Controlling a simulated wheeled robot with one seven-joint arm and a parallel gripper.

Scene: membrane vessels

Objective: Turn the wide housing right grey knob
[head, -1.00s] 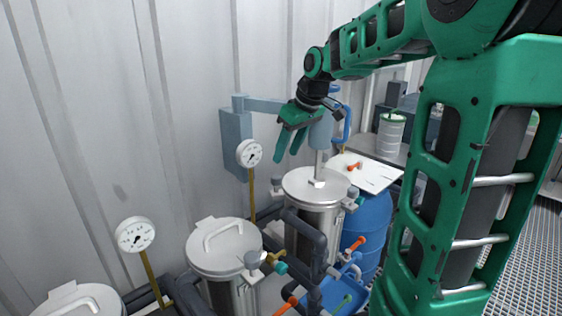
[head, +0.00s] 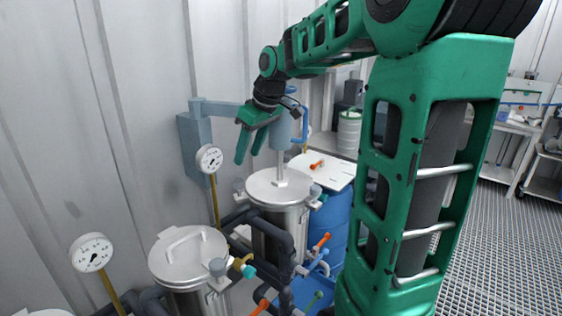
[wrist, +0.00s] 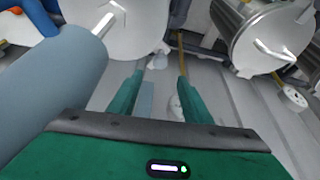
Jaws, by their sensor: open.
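My gripper (head: 250,152) is open and empty, pointing down above the far steel vessel (head: 268,215), beside its stirrer. In the wrist view my gripper (wrist: 161,77) has its two green fingers apart, with a small pale grey knob (wrist: 159,60) seen beyond the gap. The far vessel has a grey knob (head: 315,191) at its lid's right and another grey knob (head: 238,184) at its left. The middle vessel (head: 188,255) has a grey knob (head: 217,266) at its right edge. I cannot tell for sure which vessel is the wide housing.
A blue-grey stirrer motor (head: 281,131) hangs close to my gripper; it fills the left of the wrist view (wrist: 45,75). Gauges (head: 209,158) stand by the corrugated wall. A blue barrel (head: 329,225), a white board (head: 335,172) and dark pipes are nearby. Open floor lies right.

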